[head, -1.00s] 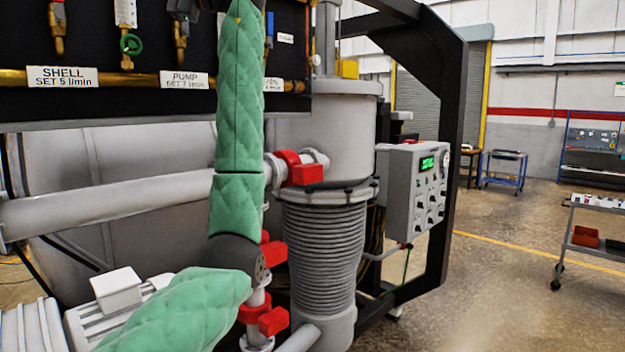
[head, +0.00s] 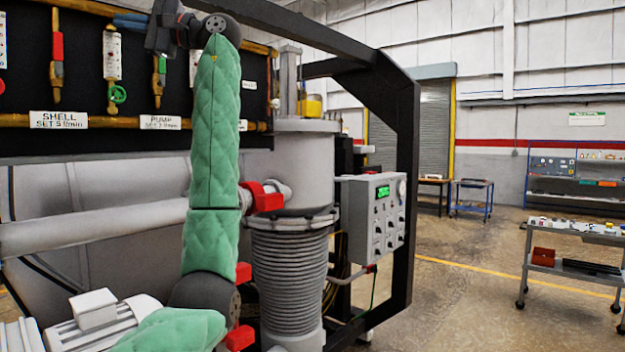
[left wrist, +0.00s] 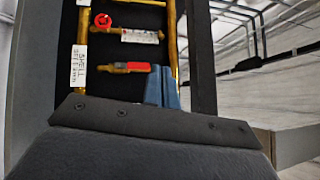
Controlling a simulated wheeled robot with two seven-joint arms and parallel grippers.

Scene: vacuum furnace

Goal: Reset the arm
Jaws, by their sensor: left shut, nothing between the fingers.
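My left arm rises in its green padded sleeve in front of the vacuum furnace. My left gripper (head: 132,22) is at the top left of the head view, by the dark panel (head: 135,75) of valves and flow meters. Its blue fingers show together and empty in the left wrist view (left wrist: 163,88), in front of the panel, near a red-handled valve (left wrist: 128,67). Whether the fingertips touch the panel is unclear. My right gripper is not in view.
The SHELL label (head: 59,120) and PUMP label (head: 160,122) hang on the brass pipe. A ribbed grey cylinder (head: 290,280) and a control box (head: 372,215) stand right of my arm. A cart (head: 575,262) stands farther right, with open floor between.

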